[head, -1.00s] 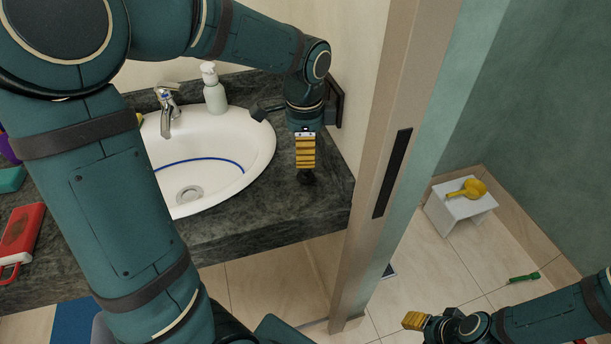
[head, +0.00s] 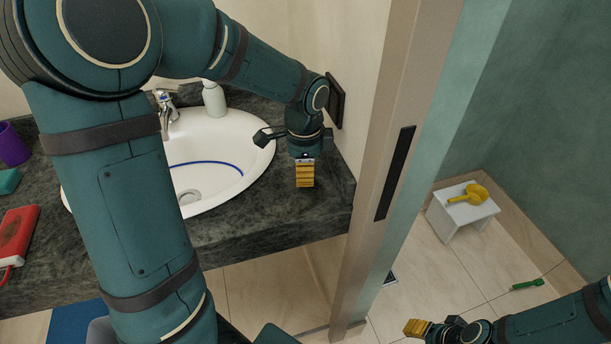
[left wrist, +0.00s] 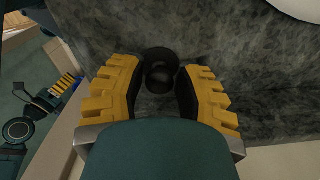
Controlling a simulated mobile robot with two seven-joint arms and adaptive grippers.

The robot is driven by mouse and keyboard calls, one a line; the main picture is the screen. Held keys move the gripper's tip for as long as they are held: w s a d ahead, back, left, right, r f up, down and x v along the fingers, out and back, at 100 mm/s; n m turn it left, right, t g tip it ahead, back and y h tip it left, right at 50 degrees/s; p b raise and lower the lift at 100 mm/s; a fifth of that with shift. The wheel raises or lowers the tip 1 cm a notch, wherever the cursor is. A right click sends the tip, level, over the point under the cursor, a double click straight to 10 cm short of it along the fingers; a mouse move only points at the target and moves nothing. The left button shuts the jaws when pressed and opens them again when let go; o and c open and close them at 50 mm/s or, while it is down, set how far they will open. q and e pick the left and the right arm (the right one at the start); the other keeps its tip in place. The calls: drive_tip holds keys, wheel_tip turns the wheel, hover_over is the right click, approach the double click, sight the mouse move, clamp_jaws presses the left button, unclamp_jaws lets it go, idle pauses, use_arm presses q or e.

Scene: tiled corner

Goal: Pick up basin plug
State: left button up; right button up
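The basin plug (left wrist: 160,72) is a small black round piece with a ring-like top. It sits on the dark stone counter (head: 262,228), right of the white basin (head: 235,185). My left gripper (head: 305,184) points down over the counter there and hides the plug in the head view. In the left wrist view its two yellow-padded fingers (left wrist: 160,84) are apart, one on each side of the plug. A gap to the plug shows on both sides. My right gripper (head: 416,327) is low at the right, far from the counter; its opening cannot be made out.
A tap (head: 167,110) and a soap bottle (head: 214,100) stand behind the basin. A door frame (head: 385,150) rises close right of the counter. A red item (head: 14,236) and a purple cup (head: 12,145) are at the left. A white stool (head: 460,215) carries a yellow scoop (head: 470,194).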

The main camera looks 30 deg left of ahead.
use_arm(q)
clamp_jaws()
